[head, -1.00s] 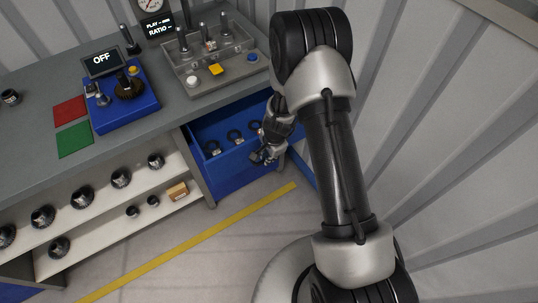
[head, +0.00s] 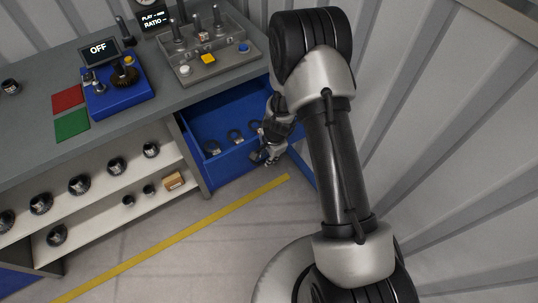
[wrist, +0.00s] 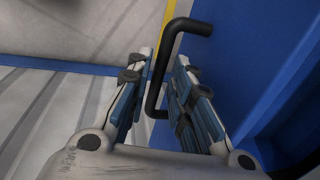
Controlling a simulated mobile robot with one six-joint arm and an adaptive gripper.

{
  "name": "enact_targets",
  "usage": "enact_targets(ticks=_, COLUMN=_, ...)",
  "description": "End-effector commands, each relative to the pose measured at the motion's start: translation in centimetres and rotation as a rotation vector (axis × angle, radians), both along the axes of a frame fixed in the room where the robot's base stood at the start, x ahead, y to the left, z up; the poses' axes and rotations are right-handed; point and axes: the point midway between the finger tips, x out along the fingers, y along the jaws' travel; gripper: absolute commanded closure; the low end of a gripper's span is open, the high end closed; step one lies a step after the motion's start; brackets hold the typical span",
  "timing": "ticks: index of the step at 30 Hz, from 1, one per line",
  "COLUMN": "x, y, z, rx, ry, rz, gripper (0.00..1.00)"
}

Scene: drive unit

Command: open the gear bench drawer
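The blue gear bench drawer (head: 237,165) stands pulled out from the right end of the bench, and its inside shows. My gripper (head: 266,157) is at the drawer's front in the head view. In the wrist view the black bar handle (wrist: 178,28) runs between the two fingers of my gripper (wrist: 160,66). The fingers are spread to either side of the bar, with a gap showing to the left of it. The blue drawer front (wrist: 235,60) is to the right of the handle. Contact between the right finger and the bar is hard to tell.
Several dark rings (head: 234,136) lie in the drawer. The bench top (head: 40,110) carries a blue unit (head: 121,95) with an "OFF" display and a grey fixture (head: 214,66). Shelves with gears are at left. A corrugated wall (head: 420,120) stands close on the right.

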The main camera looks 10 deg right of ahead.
Motion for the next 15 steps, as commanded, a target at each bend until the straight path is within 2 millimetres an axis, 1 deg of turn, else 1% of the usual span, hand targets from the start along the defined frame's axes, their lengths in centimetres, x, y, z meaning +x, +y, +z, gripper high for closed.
enact_targets(ticks=1, x=0.0, y=0.0, z=0.0, rx=0.0, ry=0.0, rz=0.0, gripper=0.73)
enact_targets(ticks=3, x=-0.01, y=0.0, z=-0.01, rx=0.0, ry=0.0, rz=0.0, gripper=0.69)
enact_targets(ticks=11, x=0.0, y=-0.01, z=-0.01, rx=0.0, ry=0.0, rz=0.0, gripper=0.69)
enact_targets(ticks=15, x=-0.05, y=-0.05, z=0.61, rx=-0.001, ry=-0.002, rz=0.002, gripper=0.69)
